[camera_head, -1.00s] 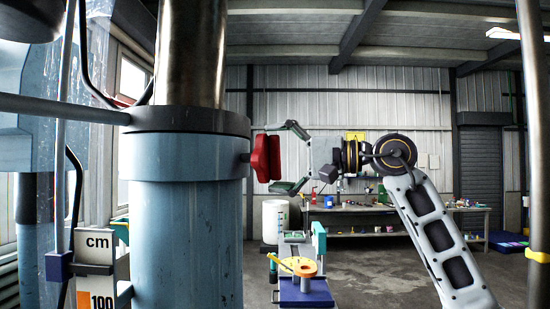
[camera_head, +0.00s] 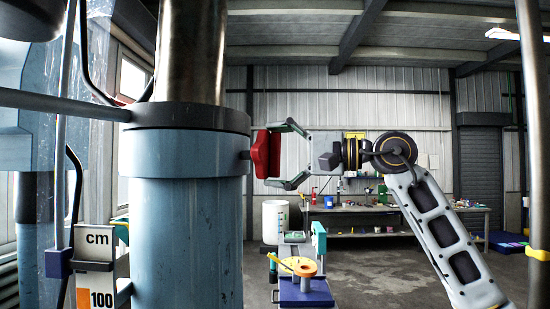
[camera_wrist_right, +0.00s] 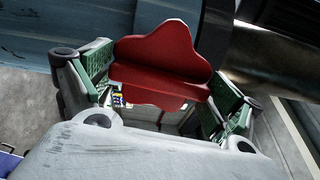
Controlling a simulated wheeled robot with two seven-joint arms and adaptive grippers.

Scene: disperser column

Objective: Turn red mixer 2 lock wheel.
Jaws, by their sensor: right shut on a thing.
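My left gripper is not in view.
The blue column (camera_head: 188,235) with its dark collar (camera_head: 190,118) fills the left-centre. A grey bar (camera_head: 60,106) meets the collar from the left. A cm scale (camera_head: 97,265) stands lower left. A workbench (camera_head: 400,210) stands at the back, with open floor before it.

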